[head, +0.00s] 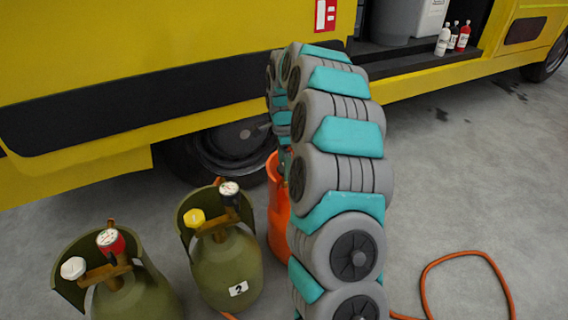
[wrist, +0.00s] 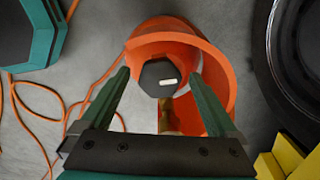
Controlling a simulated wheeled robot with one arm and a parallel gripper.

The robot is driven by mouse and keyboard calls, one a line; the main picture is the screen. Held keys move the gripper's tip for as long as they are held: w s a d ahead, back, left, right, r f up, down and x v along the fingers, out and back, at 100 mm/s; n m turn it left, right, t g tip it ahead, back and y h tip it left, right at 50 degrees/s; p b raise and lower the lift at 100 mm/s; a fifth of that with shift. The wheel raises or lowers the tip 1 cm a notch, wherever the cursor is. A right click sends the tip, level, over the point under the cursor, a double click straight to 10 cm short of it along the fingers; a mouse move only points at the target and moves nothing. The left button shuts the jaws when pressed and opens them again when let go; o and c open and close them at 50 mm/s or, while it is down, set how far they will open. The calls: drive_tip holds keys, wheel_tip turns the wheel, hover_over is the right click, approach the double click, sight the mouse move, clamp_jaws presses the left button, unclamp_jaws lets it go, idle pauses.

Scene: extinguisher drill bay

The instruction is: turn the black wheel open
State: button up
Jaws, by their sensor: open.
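The black wheel (wrist: 155,75) is a dark, many-sided knob with a small white mark. In the wrist view it sits on a brass valve (wrist: 168,115) inside the open collar of an orange cylinder (wrist: 213,72). My gripper (wrist: 158,77) is open, with one green finger on each side of the wheel in that view. Gaps show between the wheel and both fingers; I cannot tell how far beyond the tips it lies.
Two olive cylinders stand left of the orange one, one with a white knob (head: 73,268) and one with a yellow knob (head: 194,218). A yellow vehicle (head: 120,60) with a dark tyre stands close behind. An orange hose (head: 455,256) lies on the floor at right.

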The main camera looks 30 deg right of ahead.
drive_tip(key=shift+c, duration=0.2)
drive_tip(key=c, duration=1.3)
drive_tip(key=shift+c, duration=0.2)
